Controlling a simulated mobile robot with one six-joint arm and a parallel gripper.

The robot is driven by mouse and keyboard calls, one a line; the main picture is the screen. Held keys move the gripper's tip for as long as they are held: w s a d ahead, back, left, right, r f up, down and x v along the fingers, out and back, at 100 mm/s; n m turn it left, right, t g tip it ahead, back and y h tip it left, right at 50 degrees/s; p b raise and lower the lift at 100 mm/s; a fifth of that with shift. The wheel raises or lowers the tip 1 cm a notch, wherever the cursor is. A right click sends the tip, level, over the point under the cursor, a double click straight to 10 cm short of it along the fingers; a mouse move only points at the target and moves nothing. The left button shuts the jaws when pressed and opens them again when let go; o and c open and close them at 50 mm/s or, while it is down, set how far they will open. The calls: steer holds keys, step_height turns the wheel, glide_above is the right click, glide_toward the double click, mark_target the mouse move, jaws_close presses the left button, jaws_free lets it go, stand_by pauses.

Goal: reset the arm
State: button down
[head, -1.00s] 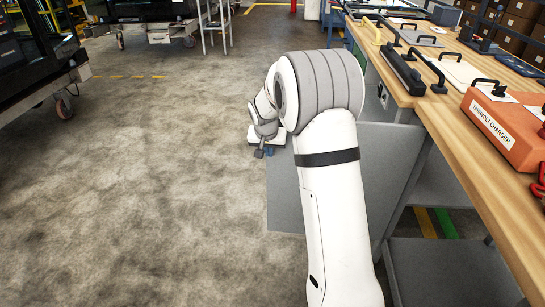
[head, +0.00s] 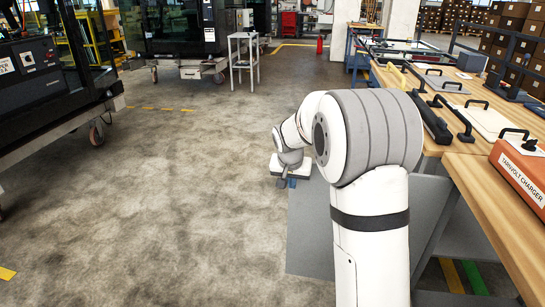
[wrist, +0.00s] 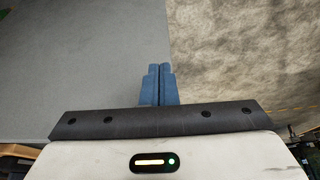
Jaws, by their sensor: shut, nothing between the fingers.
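My gripper (wrist: 159,84) shows in the wrist view with its two blue fingers together and nothing between them. Below it in that view are a grey panel and the concrete floor. In the head view my white arm with grey joint covers bends left and away, and my gripper (head: 288,181) is small and partly hidden beyond the arm, low in front of the grey panel (head: 312,240) beside the workbench. No object is held.
A wooden workbench (head: 487,210) runs along the right, bearing an orange charger (head: 519,172) and several black-handled pieces. A small grey stand (head: 243,58) is at the back. Open concrete floor (head: 150,200) lies left of my arm.

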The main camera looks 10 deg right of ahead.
mark_target(291, 194)
steer(key=shift+b+x, duration=0.9)
steer(key=shift+x, duration=3)
steer(key=shift+a+r, duration=0.1)
steer(key=shift+a, duration=0.1)
